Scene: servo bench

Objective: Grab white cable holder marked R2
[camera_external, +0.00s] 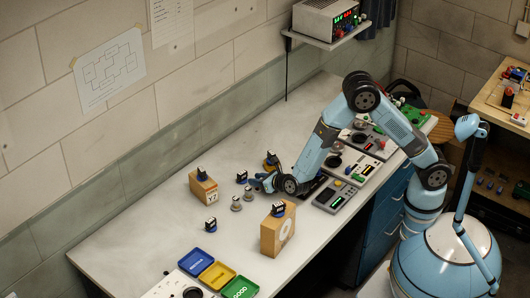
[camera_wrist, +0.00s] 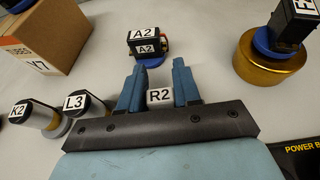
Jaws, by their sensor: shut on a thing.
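The white cable holder marked R2 (camera_wrist: 159,97) sits between the two blue fingers of my gripper (camera_wrist: 157,88) in the wrist view. The gripper is shut on it, with the R2 label facing the camera. The holder's lower part is hidden behind the gripper's dark crossbar. In the external view my gripper (camera_external: 262,183) is low over the bench, and the R2 holder cannot be made out there.
Holders marked L3 (camera_wrist: 84,104) and K2 (camera_wrist: 22,112) stand left of my gripper. A dark block marked A2 (camera_wrist: 147,44) stands just beyond the fingertips. A gold cylinder (camera_wrist: 265,62) stands right and a cardboard box (camera_wrist: 58,38) left. Coloured trays (camera_external: 216,275) lie at the near end.

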